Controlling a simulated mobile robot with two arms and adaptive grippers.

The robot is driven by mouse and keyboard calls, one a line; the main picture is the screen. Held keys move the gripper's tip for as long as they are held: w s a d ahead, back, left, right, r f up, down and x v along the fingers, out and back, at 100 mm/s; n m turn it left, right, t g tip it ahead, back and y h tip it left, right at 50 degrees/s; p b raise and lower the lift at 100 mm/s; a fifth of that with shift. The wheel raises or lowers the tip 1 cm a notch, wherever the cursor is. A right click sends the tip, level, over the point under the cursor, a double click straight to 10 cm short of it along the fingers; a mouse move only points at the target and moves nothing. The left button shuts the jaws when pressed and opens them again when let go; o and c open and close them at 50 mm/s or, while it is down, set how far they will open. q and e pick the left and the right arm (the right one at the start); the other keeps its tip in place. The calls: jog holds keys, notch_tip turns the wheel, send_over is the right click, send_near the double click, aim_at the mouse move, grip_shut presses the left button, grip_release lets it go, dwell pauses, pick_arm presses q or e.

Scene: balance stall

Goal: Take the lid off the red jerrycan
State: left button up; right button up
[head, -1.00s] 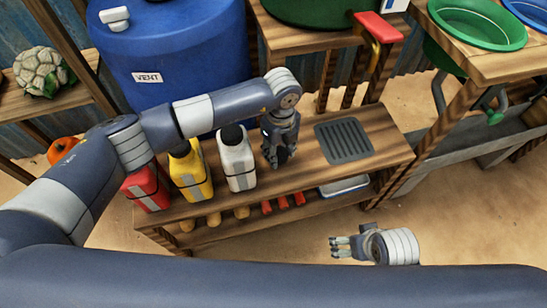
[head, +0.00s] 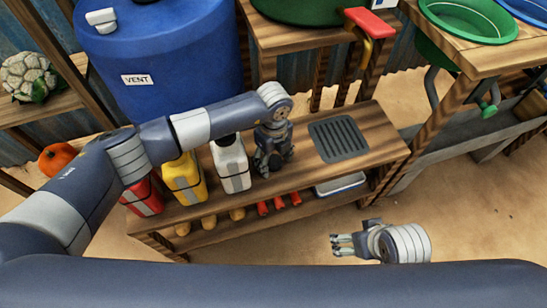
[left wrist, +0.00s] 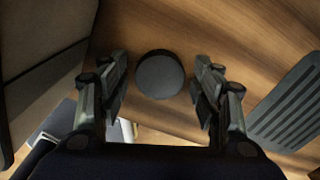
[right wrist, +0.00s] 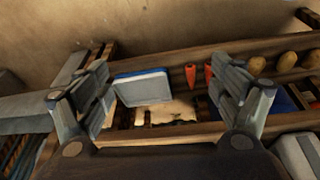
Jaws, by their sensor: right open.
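The red jerrycan (head: 145,198) stands at the left end of the wooden bench; my left arm hides its top, so I cannot tell whether a lid is on it. A round dark lid (left wrist: 160,75) lies flat on the bench in the left wrist view. My left gripper (head: 268,166) points down beside the white jerrycan. Its fingers (left wrist: 163,95) are apart on either side of the lid, with gaps showing between them and it. My right gripper (head: 338,243) is open and empty in front of the bench, and its spread fingers (right wrist: 165,100) show in the right wrist view.
A yellow jerrycan (head: 184,180) and a white jerrycan (head: 231,166) stand between the red one and my left gripper. A dark grooved mat (head: 338,140) lies to the right on the bench (head: 385,150). A blue barrel (head: 170,60) stands behind.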

aim_at(273, 161)
pick_arm(q)
jog(key=shift+r, duration=0.15)
notch_tip(273, 161, up, 12)
jog(key=p, duration=0.2)
pick_arm(e)
notch_tip(273, 161, down, 8)
jog(key=shift+w+a+f, duration=0.15)
jog(key=shift+w+f, duration=0.05)
jog(key=shift+w, duration=0.15)
